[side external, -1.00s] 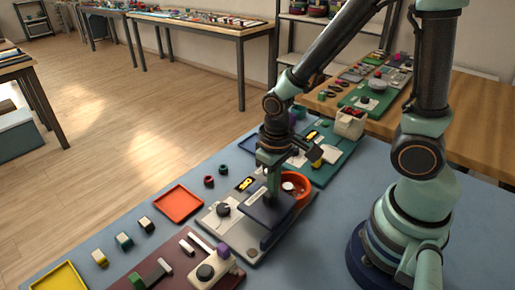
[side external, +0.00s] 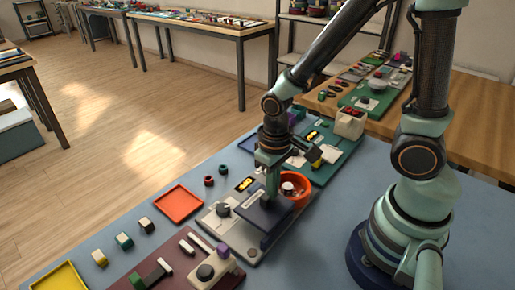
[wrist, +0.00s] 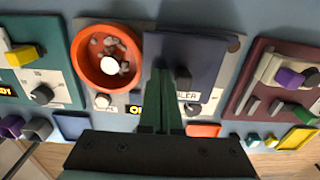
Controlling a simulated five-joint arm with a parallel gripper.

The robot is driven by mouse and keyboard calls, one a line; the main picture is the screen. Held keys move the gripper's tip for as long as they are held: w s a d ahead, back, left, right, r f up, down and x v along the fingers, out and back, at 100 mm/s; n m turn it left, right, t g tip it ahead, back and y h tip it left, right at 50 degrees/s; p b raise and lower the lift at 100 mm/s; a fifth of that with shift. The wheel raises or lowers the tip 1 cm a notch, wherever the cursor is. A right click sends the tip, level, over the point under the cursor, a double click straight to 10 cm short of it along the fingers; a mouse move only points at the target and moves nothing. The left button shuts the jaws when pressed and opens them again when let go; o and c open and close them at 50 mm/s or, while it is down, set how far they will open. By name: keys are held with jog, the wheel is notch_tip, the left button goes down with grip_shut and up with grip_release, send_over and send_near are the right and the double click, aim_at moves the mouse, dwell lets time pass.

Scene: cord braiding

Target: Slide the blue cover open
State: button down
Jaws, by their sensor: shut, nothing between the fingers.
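The dark blue cover (side external: 264,217) is a flat plate on a grey panel (side external: 240,245) in the side view. It also shows in the wrist view (wrist: 205,55), with a small dark upright handle (wrist: 183,78) on it. My gripper (side external: 271,197) points down at the cover, its fingers shut and empty. In the wrist view the fingertips (wrist: 160,73) are over the cover, just left of the handle, on the orange bowl's side. I cannot tell whether they touch the handle. What lies under the cover is hidden.
An orange bowl (side external: 303,194) with small pieces stands close beside the cover. A dark knob (side external: 223,209) and a yellow display (side external: 245,184) are on the panel. A maroon panel (side external: 128,279) and a teal panel (side external: 343,150) flank it. An orange tray (side external: 180,204) lies in front.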

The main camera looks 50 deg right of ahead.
jog(key=shift+d, duration=0.25)
notch_tip(320, 180, up, 11)
dwell(0.8)
jog(key=shift+r, duration=0.1)
jog(key=w+d+r+t, duration=0.1)
jog(key=d+r+t, duration=0.3)
jog(key=r, duration=0.3)
jog(key=shift+w+d+r+t, duration=0.15)
jog(key=shift+w+d+t, duration=0.15)
jog(key=shift+t, duration=0.5)
